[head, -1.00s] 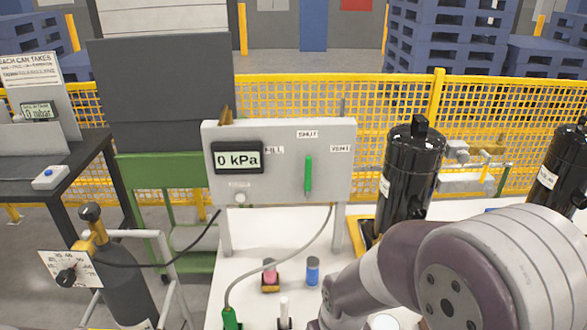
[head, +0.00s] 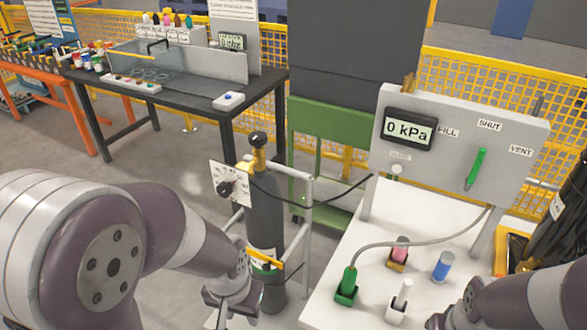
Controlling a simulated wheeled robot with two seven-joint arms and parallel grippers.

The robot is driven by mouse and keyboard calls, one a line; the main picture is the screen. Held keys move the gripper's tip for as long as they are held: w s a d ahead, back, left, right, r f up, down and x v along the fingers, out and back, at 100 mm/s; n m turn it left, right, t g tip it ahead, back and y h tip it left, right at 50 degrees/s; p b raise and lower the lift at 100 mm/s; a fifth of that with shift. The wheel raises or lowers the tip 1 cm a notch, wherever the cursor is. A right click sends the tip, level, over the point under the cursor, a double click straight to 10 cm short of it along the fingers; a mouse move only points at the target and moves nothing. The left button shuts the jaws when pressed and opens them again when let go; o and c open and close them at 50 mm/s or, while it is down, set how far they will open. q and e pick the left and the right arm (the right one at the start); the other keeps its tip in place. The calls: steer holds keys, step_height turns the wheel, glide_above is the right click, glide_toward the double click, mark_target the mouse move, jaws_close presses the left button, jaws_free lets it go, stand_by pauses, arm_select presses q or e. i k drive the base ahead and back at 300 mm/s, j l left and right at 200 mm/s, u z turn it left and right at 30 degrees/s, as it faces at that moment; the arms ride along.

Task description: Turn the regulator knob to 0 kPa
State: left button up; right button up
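The regulator knob (head: 226,188) is a small black knob on a white dial plate (head: 238,199) with dark markings. It sits at the top of a dark gas cylinder (head: 266,222) with a brass valve; the marking it points at is too small to read. The digital display (head: 408,130) on the grey panel reads 0 kPa. My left gripper (head: 234,308) is low in front of the cylinder, below the knob and apart from it; its fingers are too unclear to tell open from shut.
The grey panel (head: 510,175) has a green lever (head: 475,169) between FILL, SHUT and VENT labels. A grey rail (head: 308,215) stands beside the cylinder. The white table (head: 330,300) holds several small holders. A black table (head: 190,85) stands behind left.

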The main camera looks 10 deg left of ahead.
mark_target(225, 190)
steer(key=j, duration=0.8)
steer(key=k+j+u, duration=0.1)
steer(key=j, duration=0.7)
